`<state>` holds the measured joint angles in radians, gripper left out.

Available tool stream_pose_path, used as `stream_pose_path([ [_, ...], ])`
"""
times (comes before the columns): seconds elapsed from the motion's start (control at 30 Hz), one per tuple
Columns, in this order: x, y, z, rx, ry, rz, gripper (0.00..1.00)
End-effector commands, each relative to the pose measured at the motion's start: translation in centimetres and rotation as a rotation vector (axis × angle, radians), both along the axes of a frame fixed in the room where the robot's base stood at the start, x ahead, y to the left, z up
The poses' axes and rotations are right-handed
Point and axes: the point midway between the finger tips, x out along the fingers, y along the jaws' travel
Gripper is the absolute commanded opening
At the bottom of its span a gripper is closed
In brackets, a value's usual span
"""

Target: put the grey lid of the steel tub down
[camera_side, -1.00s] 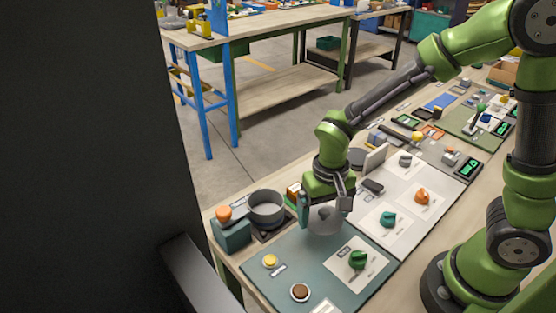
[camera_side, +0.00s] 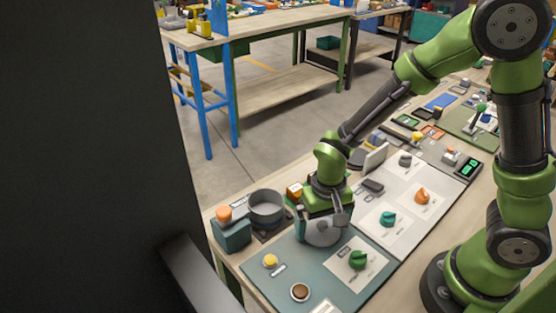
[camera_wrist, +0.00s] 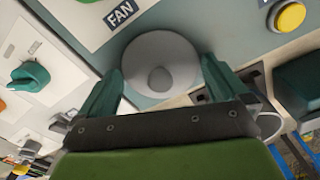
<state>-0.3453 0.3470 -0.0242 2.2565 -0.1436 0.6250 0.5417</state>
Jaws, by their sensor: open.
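The grey lid (camera_side: 322,236), a round disc with a knob, lies under my gripper on the teal board (camera_side: 283,282) in the side view. In the wrist view the lid (camera_wrist: 160,50) lies flat-looking with its knob between my two fingers. My gripper (camera_wrist: 160,85) is open, with a finger on each side of the knob and gaps showing. In the side view my gripper (camera_side: 320,222) is low over the lid and hides part of it. The steel tub (camera_side: 266,210) stands uncovered on a dark base, left of the lid.
On the teal board are a green knob (camera_side: 358,259), a yellow button (camera_side: 270,261) and a brown button (camera_side: 300,292). A teal box with an orange button (camera_side: 224,213) stands left of the tub. A pale board with a teal knob (camera_side: 388,219) lies to the right.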

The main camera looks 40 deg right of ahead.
Motion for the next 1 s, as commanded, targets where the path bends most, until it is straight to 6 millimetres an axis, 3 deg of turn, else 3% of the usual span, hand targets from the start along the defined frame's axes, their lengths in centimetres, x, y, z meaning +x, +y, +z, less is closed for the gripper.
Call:
stream_pose_path([
  [0.17, 0.2, 0.1, 1.9, 0.002, -0.006, 0.002, 1.00],
  [0.53, 0.1, 0.0, 9.7, 0.002, -0.007, -0.001, 1.00],
  [0.77, 0.0, 0.0, 12.1, 0.003, -0.005, -0.001, 1.00],
  [0.87, -0.2, -0.6, 13.4, 0.025, -0.039, -0.001, 1.00],
  [1.0, -1.3, -2.4, 16.5, 0.095, -0.168, 0.001, 1.00],
])
